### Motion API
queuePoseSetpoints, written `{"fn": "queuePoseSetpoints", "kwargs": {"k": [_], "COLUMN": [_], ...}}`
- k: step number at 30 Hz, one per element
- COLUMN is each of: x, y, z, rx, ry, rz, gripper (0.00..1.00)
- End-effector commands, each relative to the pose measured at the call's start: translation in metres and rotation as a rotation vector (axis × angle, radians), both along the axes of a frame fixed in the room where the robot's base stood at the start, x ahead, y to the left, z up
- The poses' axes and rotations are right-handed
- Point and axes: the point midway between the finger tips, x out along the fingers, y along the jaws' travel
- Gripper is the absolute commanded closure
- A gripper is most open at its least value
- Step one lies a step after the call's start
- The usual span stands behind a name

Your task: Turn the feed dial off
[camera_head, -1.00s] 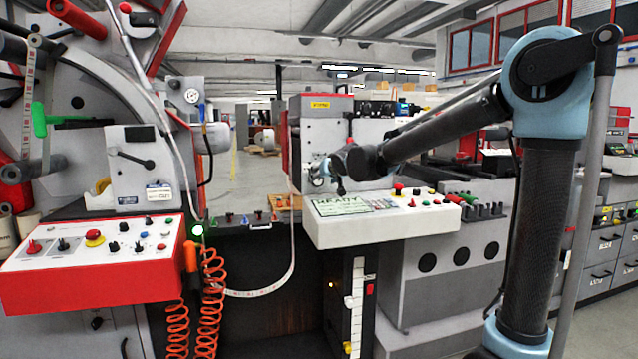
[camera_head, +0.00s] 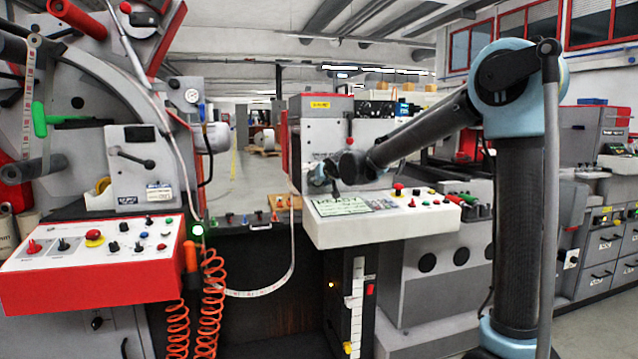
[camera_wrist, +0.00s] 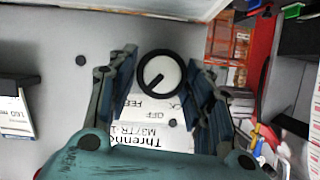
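The feed dial (camera_wrist: 162,78) shows in the wrist view as a white round face with a thick black rim and a dark pointer aimed to the lower left. Gaps show on both sides; whether the fingertips reach the panel's depth cannot be told. In the head view, my gripper (camera_head: 318,175) is at the front of the middle grey machine, where I cannot make out the dial.
A white console (camera_head: 385,228) with a READY screen and buttons sits below my gripper. A red-edged control panel (camera_head: 95,265) is at left, with orange coiled hoses (camera_head: 212,300) beside it. The wrist view shows a label card (camera_wrist: 150,137) below the dial and cluttered shelves at right.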

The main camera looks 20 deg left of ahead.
Motion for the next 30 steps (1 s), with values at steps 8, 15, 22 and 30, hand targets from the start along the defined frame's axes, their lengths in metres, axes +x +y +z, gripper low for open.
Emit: {"fn": "queuePoseSetpoints", "kwargs": {"k": [8,15,22,30], "x": [0.0001,0.0,-0.0012,-0.0021], "y": [-0.0004,0.0,0.0017,0.0033], "z": [0.0,0.0001,0.0001,-0.0005], "rx": [-0.002,-0.053,-0.181,-0.368], "ry": [-0.001,-0.032,-0.111,-0.224], "rz": [-0.001,0.0,-0.001,-0.002], "gripper": [0.82,0.82,0.82,0.82]}}
